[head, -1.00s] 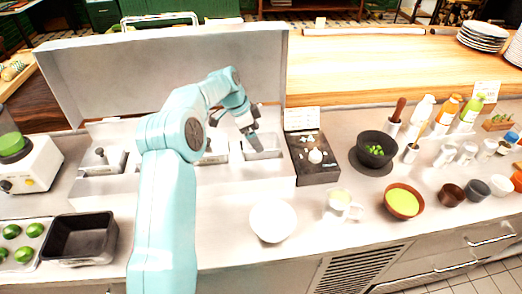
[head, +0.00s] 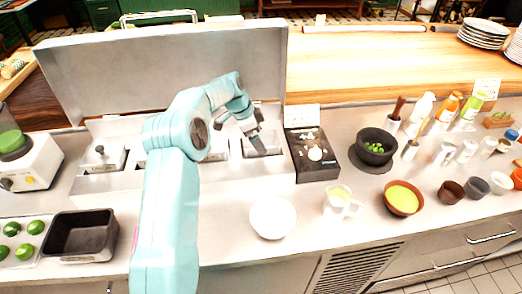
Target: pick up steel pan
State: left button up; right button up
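The steel pan (head: 276,146) looks like a small rectangular metal insert set in the right end of the white counter unit with the raised lid. My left gripper (head: 259,147) points down into it, its fingertips against or just above the pan. The fingers are small and dark, and I cannot tell whether they are open or closed on the metal. My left arm hides part of the unit and the inserts to the left. My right gripper is not in view.
A black board (head: 313,155) with small white items stands right of the unit. A black tray (head: 82,234) is at the left. The raised lid (head: 170,65) stands behind.

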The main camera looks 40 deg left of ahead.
pick_arm(q)
jog(key=c, duration=1.1)
jog(key=shift+r, duration=0.15)
